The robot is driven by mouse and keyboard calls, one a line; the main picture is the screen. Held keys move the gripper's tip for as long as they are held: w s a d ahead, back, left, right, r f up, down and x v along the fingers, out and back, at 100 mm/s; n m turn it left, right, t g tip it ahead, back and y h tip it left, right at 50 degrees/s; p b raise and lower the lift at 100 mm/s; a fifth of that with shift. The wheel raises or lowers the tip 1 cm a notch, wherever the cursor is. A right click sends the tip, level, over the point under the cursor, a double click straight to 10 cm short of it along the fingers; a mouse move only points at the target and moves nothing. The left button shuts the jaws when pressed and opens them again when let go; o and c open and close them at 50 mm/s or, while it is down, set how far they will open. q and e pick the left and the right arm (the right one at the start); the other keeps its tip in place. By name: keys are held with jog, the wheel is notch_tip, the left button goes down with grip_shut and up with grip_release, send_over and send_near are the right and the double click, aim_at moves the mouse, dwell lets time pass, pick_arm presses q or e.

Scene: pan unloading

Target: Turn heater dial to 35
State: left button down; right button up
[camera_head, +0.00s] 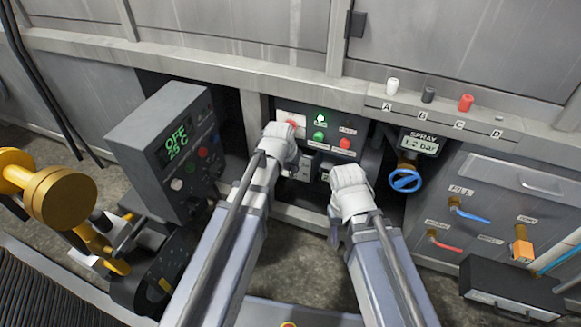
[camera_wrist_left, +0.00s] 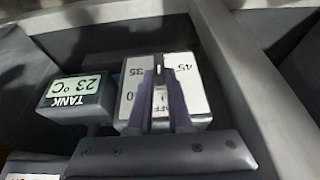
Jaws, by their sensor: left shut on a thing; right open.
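The heater dial (camera_wrist_left: 159,92) is gripped between the two fingers of my left gripper (camera_wrist_left: 162,104) in the left wrist view. The dial's exact setting is hard to read. A TANK display (camera_wrist_left: 73,100) beside it reads 23 °C. In the head view my left gripper (camera_head: 282,148) is at the recess, its fingertips hidden. My right gripper (camera_head: 348,192) is to its right, fingers mostly hidden, apart from the dial.
A tilted dark control box (camera_head: 178,150) at left shows OFF and 23°C. A button panel (camera_head: 325,132) is behind my grippers. A SPRAY gauge (camera_head: 418,143) reads 1.2 bar above a blue valve wheel (camera_head: 405,180). A grey frame wall (camera_wrist_left: 245,75) stands beside the dial.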

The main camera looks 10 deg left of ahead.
pick_arm(q)
jog(key=y+b, duration=0.1)
jog(key=y, duration=0.1)
jog(key=d+m+t+y+b, duration=0.1)
jog(key=y+b, duration=0.1)
jog(key=y, duration=0.1)
jog(key=shift+s+d+f, duration=0.2)
dwell(0.3)
jog(key=c, duration=0.8)
grip_release()
jog(key=shift+c, duration=0.2)
jog(key=shift+r, duration=0.1)
